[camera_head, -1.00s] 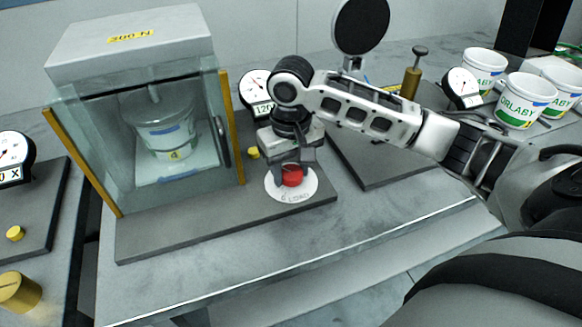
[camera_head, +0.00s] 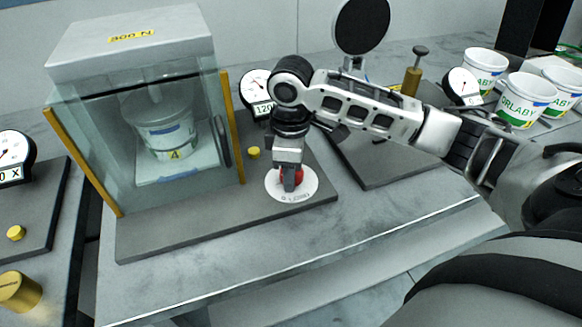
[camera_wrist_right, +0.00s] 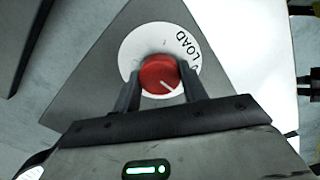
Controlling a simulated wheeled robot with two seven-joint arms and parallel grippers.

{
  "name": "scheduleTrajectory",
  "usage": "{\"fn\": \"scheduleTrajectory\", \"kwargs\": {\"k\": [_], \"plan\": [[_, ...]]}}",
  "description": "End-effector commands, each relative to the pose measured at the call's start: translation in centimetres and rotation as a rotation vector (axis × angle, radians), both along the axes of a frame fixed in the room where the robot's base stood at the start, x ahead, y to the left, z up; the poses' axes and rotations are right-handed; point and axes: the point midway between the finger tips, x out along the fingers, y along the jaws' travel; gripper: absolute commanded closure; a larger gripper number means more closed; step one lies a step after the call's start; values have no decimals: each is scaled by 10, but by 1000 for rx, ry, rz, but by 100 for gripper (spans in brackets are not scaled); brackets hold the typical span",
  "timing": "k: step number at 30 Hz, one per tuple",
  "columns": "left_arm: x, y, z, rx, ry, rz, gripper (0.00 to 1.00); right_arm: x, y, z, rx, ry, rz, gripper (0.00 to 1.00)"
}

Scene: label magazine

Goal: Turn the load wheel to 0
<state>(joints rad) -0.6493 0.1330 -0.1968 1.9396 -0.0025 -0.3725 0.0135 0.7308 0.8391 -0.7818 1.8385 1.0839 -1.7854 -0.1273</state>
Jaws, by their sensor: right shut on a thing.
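The load wheel (camera_head: 299,176) is a red knob on a white round dial plate (camera_head: 306,189) on the grey base in front of the glass chamber. My right gripper (camera_head: 290,184) points down at the wheel. In the right wrist view its fingers (camera_wrist_right: 160,88) stand on both sides of the wheel, shut on it. The 0 mark cannot be made out. My left gripper is not in view.
A glass chamber (camera_head: 226,150) marked 300 N holds a tub (camera_head: 165,128) left of the wheel. A gauge (camera_head: 253,86) reading 120 and a yellow button (camera_head: 253,153) are behind it. White tubs (camera_head: 525,100) stand at the right. The table front is clear.

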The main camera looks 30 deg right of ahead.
Motion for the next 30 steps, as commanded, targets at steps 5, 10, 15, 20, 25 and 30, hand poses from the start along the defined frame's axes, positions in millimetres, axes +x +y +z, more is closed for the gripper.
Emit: {"fn": "scheduleTrajectory", "kwargs": {"k": [5, 10, 15, 20, 25, 30], "plan": [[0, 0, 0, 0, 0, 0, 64, 1, 0, 2, 1, -6, 166, 80], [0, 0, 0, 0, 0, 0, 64, 1, 0, 2, 0, -6, 323, 80], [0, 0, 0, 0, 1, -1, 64, 1, 0, 2, 0, -7, 462, 80], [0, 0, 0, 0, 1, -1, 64, 1, 0, 2, 0, -7, 567, 80], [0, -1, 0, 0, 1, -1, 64, 1, 0, 2, 1, -8, 644, 80], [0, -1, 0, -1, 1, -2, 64, 1, 0, 2, 1, -8, 688, 80]]}}
